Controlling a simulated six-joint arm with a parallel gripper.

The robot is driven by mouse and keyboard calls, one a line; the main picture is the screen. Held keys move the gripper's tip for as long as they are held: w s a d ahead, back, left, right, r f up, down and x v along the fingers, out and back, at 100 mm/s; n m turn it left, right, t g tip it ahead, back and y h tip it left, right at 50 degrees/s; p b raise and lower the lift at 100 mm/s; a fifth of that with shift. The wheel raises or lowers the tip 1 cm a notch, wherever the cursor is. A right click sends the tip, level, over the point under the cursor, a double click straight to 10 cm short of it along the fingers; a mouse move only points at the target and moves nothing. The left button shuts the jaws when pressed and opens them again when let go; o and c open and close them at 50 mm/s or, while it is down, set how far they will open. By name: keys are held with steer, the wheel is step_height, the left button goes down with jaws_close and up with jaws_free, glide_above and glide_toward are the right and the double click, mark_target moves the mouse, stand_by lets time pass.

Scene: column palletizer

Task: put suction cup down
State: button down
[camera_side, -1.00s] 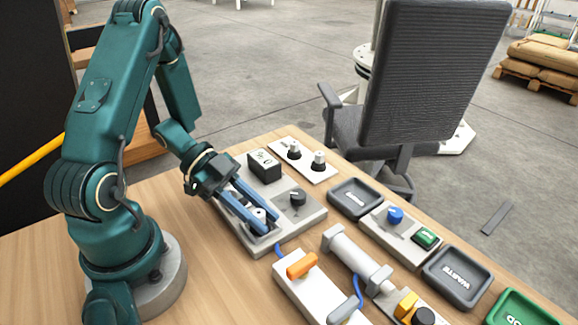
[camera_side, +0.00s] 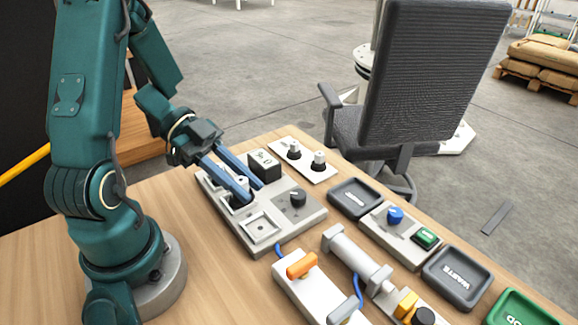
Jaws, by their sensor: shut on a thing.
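My gripper (camera_side: 250,190) has two long blue fingers and reaches down from the left over the grey fixture block (camera_side: 286,229). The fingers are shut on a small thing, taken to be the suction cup. It is mostly hidden by the fingers, and I cannot tell whether it touches the block. The fingertips are low over the block's left-rear part. Two black-and-white round pieces, a left one (camera_side: 294,150) and a right one (camera_side: 318,160), stand on a white plate behind.
A black knob (camera_side: 297,198) and a dark box with a pale top (camera_side: 264,166) stand on the block, close to the fingers. A dark tray (camera_side: 355,197), a blue-and-green button panel (camera_side: 399,231) and a grey cylinder (camera_side: 355,255) lie to the right.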

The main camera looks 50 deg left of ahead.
steer(key=w+v, duration=0.1)
steer(key=v, duration=0.9)
steer(key=w+a+n+t+y, duration=0.1)
steer(key=w+n, duration=0.1)
steer(key=w, duration=0.1)
steer(key=w+a+f+n+t+y, duration=0.1)
steer(key=w+n+t, duration=0.1)
steer(key=w, duration=0.2)
steer(key=w+a+n+t+y, duration=0.1)
steer(key=w+n+t+y, duration=0.1)
steer(key=w, duration=0.2)
steer(key=shift+f, duration=0.3)
steer(key=w+d+n+t+y, duration=0.2)
steer(key=w+n+y, duration=0.15)
steer(key=w, duration=0.35)
steer(key=shift+h, duration=0.35)
steer(key=w+d+f, duration=0.2)
steer(key=d, duration=0.3)
steer(key=w+d+f, duration=0.1)
steer(key=d+f, duration=0.1)
steer(key=d, duration=0.3)
steer(key=w+d+f, duration=0.2)
steer(key=d, duration=0.3)
steer(key=shift+w+d+f, duration=0.15)
steer(key=shift+w+d, duration=0.1)
steer(key=shift+w, duration=0.05)
steer(key=shift+w+d+f, duration=0.1)
steer(key=shift+d+f, duration=0.1)
steer(key=shift+f, duration=1.85)
steer(key=shift+f, duration=0.15)
